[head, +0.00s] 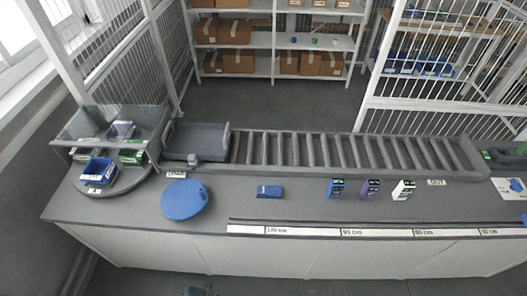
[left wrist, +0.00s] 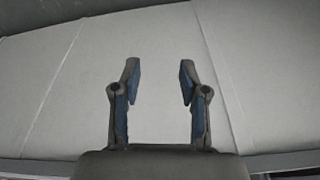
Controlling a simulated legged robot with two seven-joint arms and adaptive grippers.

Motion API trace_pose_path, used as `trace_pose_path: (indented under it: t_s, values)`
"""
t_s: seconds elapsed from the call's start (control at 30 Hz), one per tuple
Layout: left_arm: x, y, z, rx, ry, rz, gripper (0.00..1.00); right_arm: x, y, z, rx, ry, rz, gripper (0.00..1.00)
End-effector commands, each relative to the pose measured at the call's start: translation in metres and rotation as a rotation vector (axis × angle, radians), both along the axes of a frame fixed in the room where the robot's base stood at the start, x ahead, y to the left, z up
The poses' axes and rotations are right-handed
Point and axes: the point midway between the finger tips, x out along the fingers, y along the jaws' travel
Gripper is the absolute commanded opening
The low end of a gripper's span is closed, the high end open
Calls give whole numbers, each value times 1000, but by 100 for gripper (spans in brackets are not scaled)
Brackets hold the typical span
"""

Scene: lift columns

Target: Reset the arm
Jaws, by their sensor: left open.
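In the left wrist view my left gripper (left wrist: 160,80) is open, its two blue-padded fingers apart with nothing between them. Behind it is a plain pale panel with seams, which looks like the counter front. In the head view only a small dark piece shows at the bottom edge, and I cannot tell which part of me it is. My right gripper is in neither view.
A grey counter (head: 300,212) holds a blue disc (head: 185,199), a blue box (head: 269,191), several small upright boxes and a roller conveyor (head: 330,150). A bin with boxes (head: 110,130) stands at the left. Shelves and mesh fencing stand behind.

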Motion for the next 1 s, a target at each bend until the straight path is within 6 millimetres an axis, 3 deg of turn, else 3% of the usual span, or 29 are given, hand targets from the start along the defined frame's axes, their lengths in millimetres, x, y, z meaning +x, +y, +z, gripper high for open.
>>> trace_pose_path:
  t_s: [0.03, 0.17, 0.27, 0.4, 0.5, 0.6, 0.7, 0.83, 1.0]
  values:
    - [-3, 0, -29, 1, 16, -1, 43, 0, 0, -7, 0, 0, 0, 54]
    - [-17, 1, -107, 3, 44, -5, 43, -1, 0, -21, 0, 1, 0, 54]
    - [-42, 4, -181, 6, 74, -10, 43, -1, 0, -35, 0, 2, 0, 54]
    - [-96, 12, -273, 11, 115, -20, 43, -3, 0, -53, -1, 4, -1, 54]
    - [-138, 19, -320, 15, 140, -25, 43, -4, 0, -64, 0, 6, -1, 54]
    - [-174, 26, -348, 17, 158, -30, 43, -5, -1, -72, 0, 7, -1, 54]
    - [-199, 31, -363, 19, 169, -33, 43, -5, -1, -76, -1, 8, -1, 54]
    - [-213, 34, -369, 21, 174, -35, 43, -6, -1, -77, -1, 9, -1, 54]
    - [-214, 34, -369, 21, 174, -35, 43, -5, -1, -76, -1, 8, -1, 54]
